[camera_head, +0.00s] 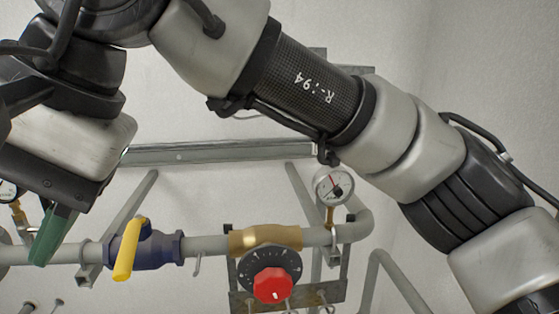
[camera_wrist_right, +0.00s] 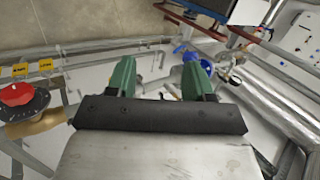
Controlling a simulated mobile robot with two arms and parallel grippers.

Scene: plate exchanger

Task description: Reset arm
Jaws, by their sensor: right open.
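My right arm (camera_head: 315,85) comes in from the right and spans the top of the head view. Its gripper (camera_head: 50,235) hangs at the left, above or in front of the pipe; one green finger shows clearly there. In the right wrist view, the gripper (camera_wrist_right: 157,70) has its two green fingers wide apart, with nothing between them. My left gripper is not in view.
A horizontal pipe (camera_head: 205,244) carries a blue valve (camera_head: 160,250) with a yellow handle (camera_head: 130,250), a brass fitting (camera_head: 265,238) and a gauge (camera_head: 334,185). A red knob (camera_head: 273,285) on a black dial sits below; this knob also shows in the wrist view (camera_wrist_right: 15,94).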

